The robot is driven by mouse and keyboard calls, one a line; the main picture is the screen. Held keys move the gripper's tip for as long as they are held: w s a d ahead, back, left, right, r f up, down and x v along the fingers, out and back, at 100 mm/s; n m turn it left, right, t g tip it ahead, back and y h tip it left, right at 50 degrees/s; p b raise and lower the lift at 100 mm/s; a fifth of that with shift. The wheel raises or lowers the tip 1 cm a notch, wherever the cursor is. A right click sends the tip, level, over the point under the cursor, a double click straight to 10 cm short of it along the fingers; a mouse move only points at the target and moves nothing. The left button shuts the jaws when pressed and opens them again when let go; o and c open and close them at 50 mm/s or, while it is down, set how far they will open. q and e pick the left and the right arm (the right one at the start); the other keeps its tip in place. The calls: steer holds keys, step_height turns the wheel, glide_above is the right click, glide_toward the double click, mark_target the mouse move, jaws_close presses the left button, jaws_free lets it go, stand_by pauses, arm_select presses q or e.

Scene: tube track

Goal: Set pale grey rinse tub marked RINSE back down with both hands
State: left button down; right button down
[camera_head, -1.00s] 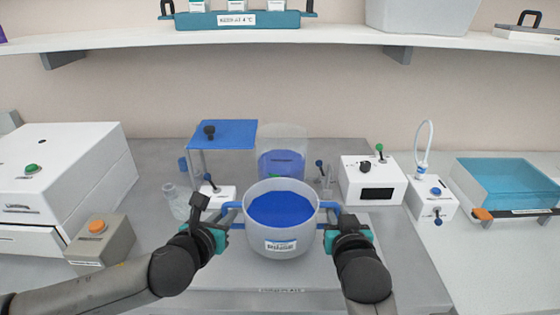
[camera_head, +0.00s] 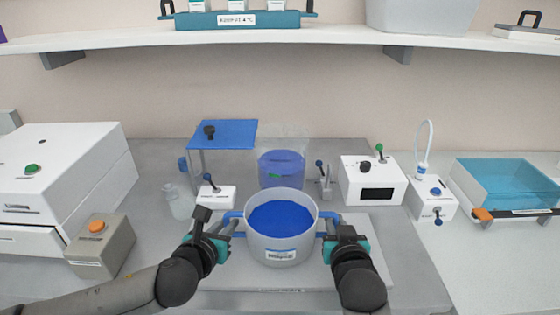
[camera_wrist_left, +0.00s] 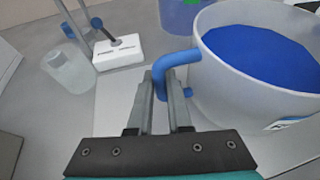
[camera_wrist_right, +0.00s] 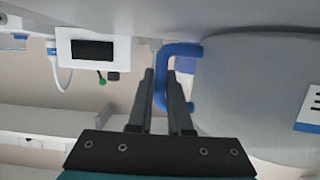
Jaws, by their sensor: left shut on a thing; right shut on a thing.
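The pale grey tub (camera_head: 292,240), holding blue liquid, is upright at the middle of the head view. Its front label is too small to read. My left gripper (camera_head: 225,226) is shut on the tub's left blue handle, which shows in the left wrist view (camera_wrist_left: 178,60). My right gripper (camera_head: 332,228) is shut on the right blue handle, seen in the right wrist view (camera_wrist_right: 178,50). The tub is over a light grey plate (camera_head: 355,275). I cannot tell whether its base touches the plate.
Behind the tub stands a clear container of blue liquid (camera_head: 281,170). A small bottle (camera_head: 180,203) and a white switch box (camera_head: 214,197) are at left-back. A white box with a dark display (camera_head: 375,180) is at right-back. The plate's right side is clear.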

arm_select(q)
steer(key=shift+w+a+r, duration=0.1)
steer(key=shift+r, duration=0.05)
arm_select(e)
steer(key=shift+r, duration=0.15)
arm_select(q)
steer(key=c, duration=0.8)
jaws_free()
steer(key=shift+o, duration=0.2)
steer(key=v, duration=1.2)
arm_select(e)
steer(key=c, duration=0.8)
jaws_free()
steer(key=shift+o, duration=0.2)
